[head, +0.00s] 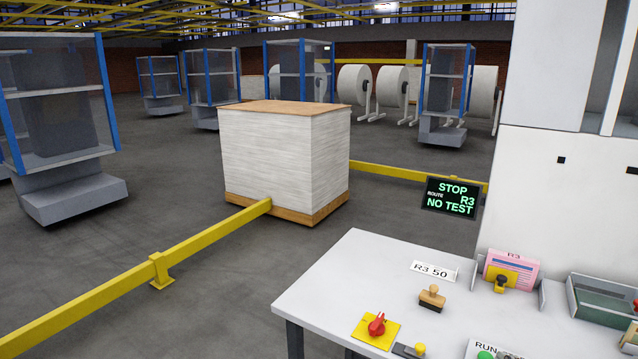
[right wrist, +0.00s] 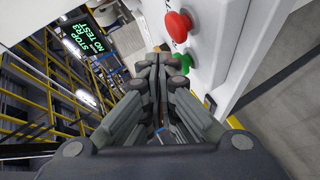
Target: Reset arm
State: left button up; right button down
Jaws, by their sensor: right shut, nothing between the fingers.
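My right gripper (right wrist: 160,65) shows in the right wrist view with its fingers together and nothing between them. A red mushroom button (right wrist: 178,26) on a white panel is just beyond and right of the fingertips. A green button (right wrist: 179,64) is close beside the fingertips; I cannot tell whether they touch. Neither arm nor gripper shows in the head view, and my left gripper is in no view.
A white table (head: 345,270) at front right holds a wooden-handled stamp (head: 432,298), a red knob (head: 377,324) and a pink card stack (head: 512,270). A display (head: 451,197) reads "STOP ROUTE R3 NO TEST". A paper stack (head: 265,155) and yellow rail (head: 160,268) stand behind.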

jog(key=s+a+f+m+g, duration=0.55)
jog(key=s+a+f, duration=0.5)
jog(key=s, duration=0.25)
jog(key=s+a+f+m+g, duration=0.1)
jog(key=s+a+m+g, duration=0.2)
jog(key=s, duration=0.5)
jog(key=s+a+f+m+g, duration=0.2)
jog(key=s+a+m, duration=0.25)
jog(key=s, duration=0.25)
notch_tip(320, 180, down, 31)
jog(key=s+n+g+b, duration=0.1)
jog(key=s+g+b, duration=0.1)
jog(key=b, duration=0.3)
pick_arm(q)
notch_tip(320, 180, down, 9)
jog(key=b, duration=0.4)
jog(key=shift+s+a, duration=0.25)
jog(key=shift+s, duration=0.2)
pick_arm(e)
jog(key=s+d+f, duration=0.2)
jog(key=s+f, duration=1.5)
jog(key=f, duration=0.3)
jog(key=shift+d+g, duration=0.3)
jog(key=shift+g, duration=0.05)
